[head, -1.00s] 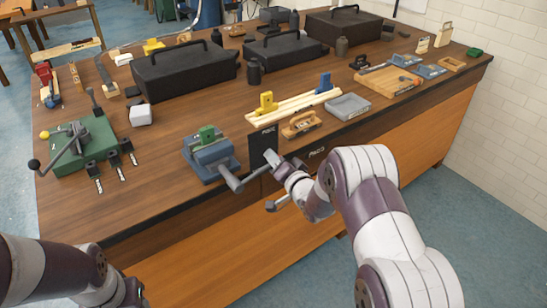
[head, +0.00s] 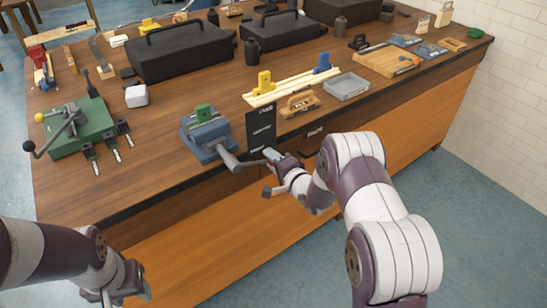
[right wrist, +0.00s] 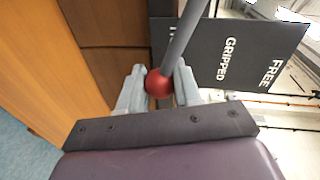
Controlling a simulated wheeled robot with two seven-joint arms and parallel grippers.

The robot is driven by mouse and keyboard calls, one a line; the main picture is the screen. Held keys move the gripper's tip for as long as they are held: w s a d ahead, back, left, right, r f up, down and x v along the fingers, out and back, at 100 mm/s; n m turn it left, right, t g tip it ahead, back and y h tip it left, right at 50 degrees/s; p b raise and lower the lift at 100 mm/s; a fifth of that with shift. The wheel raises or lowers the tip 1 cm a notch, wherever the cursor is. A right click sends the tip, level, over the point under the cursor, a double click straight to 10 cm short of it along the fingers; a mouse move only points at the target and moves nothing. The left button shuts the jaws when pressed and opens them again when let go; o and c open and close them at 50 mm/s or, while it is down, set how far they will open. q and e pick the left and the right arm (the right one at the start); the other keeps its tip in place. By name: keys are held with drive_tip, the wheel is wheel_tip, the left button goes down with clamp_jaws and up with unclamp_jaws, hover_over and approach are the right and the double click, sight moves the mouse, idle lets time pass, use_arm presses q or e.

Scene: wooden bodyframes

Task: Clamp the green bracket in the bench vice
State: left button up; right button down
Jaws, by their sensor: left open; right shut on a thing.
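The green bracket (head: 203,112) stands upright at the top of the blue-grey bench vice (head: 210,139), between its jaws. I cannot tell whether the jaws touch it. The vice handle (head: 246,163) reaches right from the front of the vice. My right gripper (head: 273,156) is at its outer end. In the right wrist view the gripper (right wrist: 159,88) is shut around the handle's red ball (right wrist: 158,84), with the grey bar (right wrist: 183,36) rising from it. My left gripper (head: 122,292) is open and empty at the lower left, in front of the bench.
A dark panel (head: 261,131) lettered FREE and GRIPPED in the right wrist view is beside the handle. A green fixture (head: 80,137) stands left of the vice, wooden strips (head: 291,88) and a wooden block (head: 300,104) to the right. Black toolboxes (head: 180,50) stand behind.

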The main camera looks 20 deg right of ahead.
drive_tip(key=shift+f, duration=0.1)
idle(0.3)
drive_tip(key=c, duration=0.8)
unclamp_jaws()
drive_tip(key=v, duration=1.2)
drive_tip(key=shift+s+d, duration=0.1)
drive_tip(key=shift+s, duration=0.25)
